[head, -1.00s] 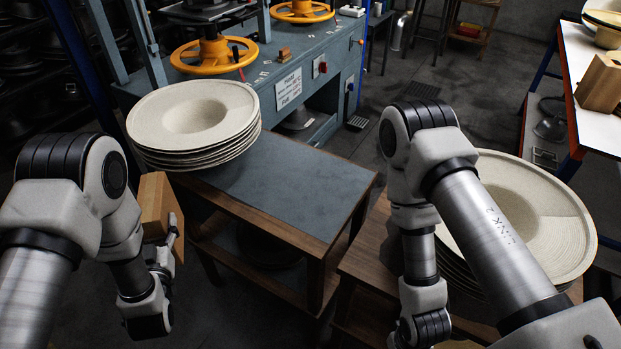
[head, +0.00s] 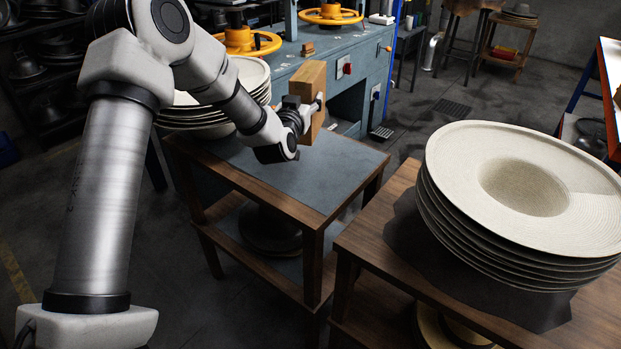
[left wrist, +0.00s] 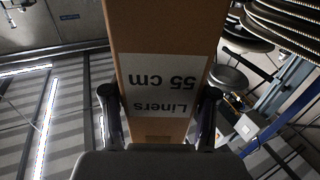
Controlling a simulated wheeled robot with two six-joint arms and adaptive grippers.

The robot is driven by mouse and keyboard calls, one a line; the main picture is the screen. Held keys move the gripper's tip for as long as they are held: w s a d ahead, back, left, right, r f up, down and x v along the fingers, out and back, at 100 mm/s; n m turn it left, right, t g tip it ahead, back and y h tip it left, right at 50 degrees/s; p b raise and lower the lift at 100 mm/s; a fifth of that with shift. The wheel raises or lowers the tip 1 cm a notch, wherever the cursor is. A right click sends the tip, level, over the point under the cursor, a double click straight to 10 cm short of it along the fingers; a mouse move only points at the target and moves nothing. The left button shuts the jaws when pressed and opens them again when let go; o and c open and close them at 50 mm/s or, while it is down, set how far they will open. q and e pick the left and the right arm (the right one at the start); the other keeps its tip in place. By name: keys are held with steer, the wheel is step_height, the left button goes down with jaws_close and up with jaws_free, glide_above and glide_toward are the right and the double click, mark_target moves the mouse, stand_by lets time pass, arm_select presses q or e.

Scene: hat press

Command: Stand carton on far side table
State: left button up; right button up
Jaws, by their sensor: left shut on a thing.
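The brown carton (head: 313,82) is upright, slightly tilted in the picture, over the back part of the far side table (head: 335,178) with its blue-grey top. My left gripper (head: 303,117) is shut on the carton. In the left wrist view the carton (left wrist: 165,40) sits between the two fingers (left wrist: 160,105), with a white label reading "Liners 55 cm" upside down. The carton appears held above the tabletop; its lower end is near the table's back edge, and any contact cannot be told. My right gripper is out of view.
A stack of pale hat blanks (head: 250,85) stands on the far table's left end, partly behind my left arm. Another stack (head: 590,205) fills much of the near wooden table (head: 365,250). The blue press bench (head: 365,60) is behind. The far tabletop's front and right are clear.

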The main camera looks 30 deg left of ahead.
mark_target(302, 142)
arm_select(q)
steer(key=s+d+f+b, duration=0.1)
steer(key=s+d+f, duration=0.2)
steer(key=s+d, duration=0.3)
steer(key=s+d+f+b, duration=0.1)
steer(key=s+d+f, duration=0.15)
steer(key=s, duration=0.55)
steer(key=a+x, duration=0.1)
steer(key=x, duration=0.3)
steer(key=a+p+x, duration=0.1)
steer(key=x, duration=0.4)
steer(key=s+a+f+x, duration=0.1)
steer(key=x, duration=0.4)
steer(key=shift+w+a+p, duration=0.2)
steer(key=shift+a+p, duration=0.05)
steer(key=shift+p, duration=0.1)
steer(key=shift+w+a+f, duration=0.15)
steer(key=shift+f, duration=0.15)
step_height(302, 142, down, 3)
steer(key=shift+r, duration=0.2)
steer(key=shift+f, duration=0.3)
steer(key=o, duration=1.3)
steer(key=shift+o, duration=0.2)
